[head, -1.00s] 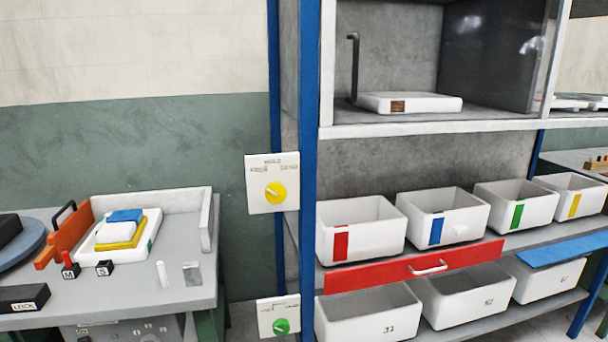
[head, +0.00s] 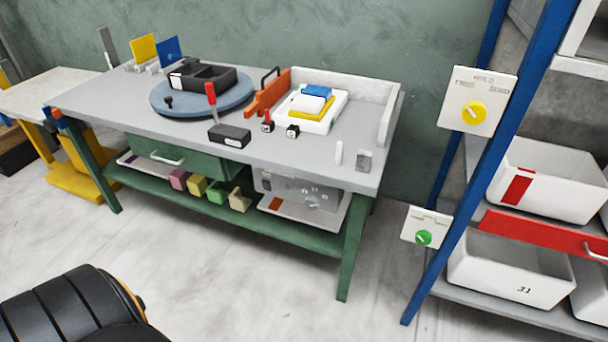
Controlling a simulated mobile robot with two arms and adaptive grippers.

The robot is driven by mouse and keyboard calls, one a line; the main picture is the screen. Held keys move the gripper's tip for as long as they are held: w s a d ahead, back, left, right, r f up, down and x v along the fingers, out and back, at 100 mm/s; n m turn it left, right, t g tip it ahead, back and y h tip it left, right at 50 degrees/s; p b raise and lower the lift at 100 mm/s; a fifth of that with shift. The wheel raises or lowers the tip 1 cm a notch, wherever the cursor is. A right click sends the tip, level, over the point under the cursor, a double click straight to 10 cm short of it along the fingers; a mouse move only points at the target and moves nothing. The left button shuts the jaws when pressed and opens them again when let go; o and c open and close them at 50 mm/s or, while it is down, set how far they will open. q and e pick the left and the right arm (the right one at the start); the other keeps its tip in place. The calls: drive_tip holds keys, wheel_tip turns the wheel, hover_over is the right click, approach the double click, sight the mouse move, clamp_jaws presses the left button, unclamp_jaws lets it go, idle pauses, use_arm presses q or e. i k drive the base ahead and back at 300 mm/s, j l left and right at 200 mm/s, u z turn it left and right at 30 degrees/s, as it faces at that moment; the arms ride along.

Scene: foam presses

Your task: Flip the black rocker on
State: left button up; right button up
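I cannot single out a black rocker for certain. On the grey workbench (head: 190,122), a small black block with a red top (head: 267,126) and a small black block with a white letter (head: 292,131) sit at the front of a white tray. A larger black labelled block (head: 230,136) lies to their left, near the front edge. A grey panel with small controls (head: 303,191) is under the bench top; its details are too small to tell. Neither of my grippers shows; a dark ribbed part of mine fills the lower left corner.
A blue turntable (head: 205,106) carries a black box (head: 200,77). A white tray (head: 331,124) holds stacked blocks beside an orange plate (head: 268,93). Plates with a yellow dial (head: 474,112) and a green dial (head: 424,238) are by the shelf at right. Floor before the bench is clear.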

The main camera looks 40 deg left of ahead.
sight(267, 185)
drive_tip(key=u, duration=1.4)
